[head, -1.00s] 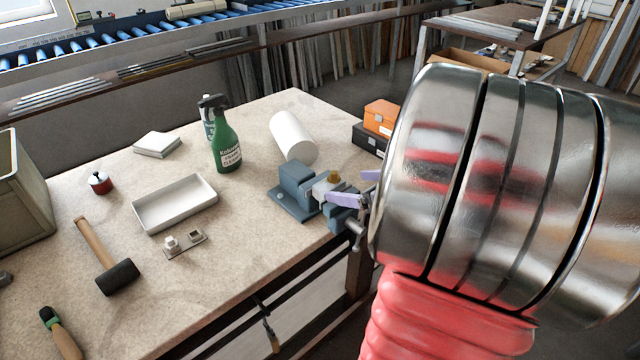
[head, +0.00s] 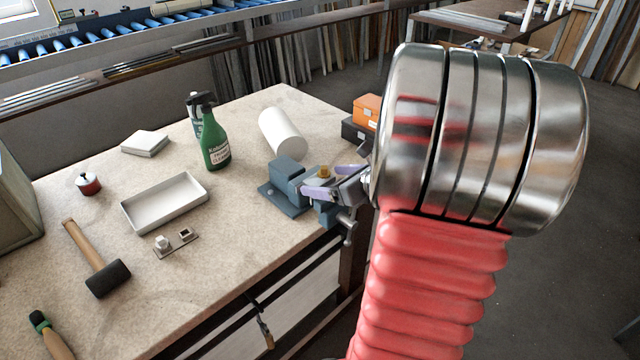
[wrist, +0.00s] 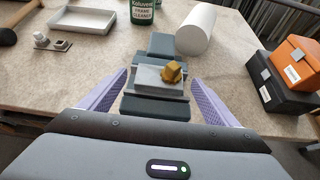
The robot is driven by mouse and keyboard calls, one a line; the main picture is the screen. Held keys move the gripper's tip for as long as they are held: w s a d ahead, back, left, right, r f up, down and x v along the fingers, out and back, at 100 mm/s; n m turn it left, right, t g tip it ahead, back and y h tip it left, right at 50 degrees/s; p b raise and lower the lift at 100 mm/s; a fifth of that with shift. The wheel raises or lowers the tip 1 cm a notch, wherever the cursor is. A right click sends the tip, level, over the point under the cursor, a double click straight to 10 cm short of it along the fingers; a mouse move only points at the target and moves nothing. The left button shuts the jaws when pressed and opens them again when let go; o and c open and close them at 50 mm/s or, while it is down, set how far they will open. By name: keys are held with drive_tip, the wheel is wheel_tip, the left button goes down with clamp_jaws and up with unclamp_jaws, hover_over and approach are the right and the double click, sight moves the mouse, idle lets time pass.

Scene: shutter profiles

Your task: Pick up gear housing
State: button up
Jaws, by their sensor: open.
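The gear housing, a light grey block (wrist: 150,79) with a brass-coloured knob (wrist: 173,71) on top, sits in the blue-grey vise (head: 287,188) at the table's right edge. In the head view the housing (head: 314,182) is small and partly covered by a finger. My gripper (wrist: 158,80) is open, with one lavender finger to each side of the housing and vise in the wrist view. In the head view my gripper (head: 335,181) is at the vise.
A white cylinder (head: 281,133) lies behind the vise, beside orange (head: 367,111) and black (head: 358,132) boxes. A green spray bottle (head: 214,143), white tray (head: 165,203), and mallet (head: 107,279) are farther left. The table is clear between tray and vise.

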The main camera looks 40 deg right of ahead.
drive_tip(key=shift+x, duration=0.8)
drive_tip(key=shift+c, duration=0.4)
drive_tip(key=shift+r, duration=0.1)
drive_tip(key=c, duration=1.4)
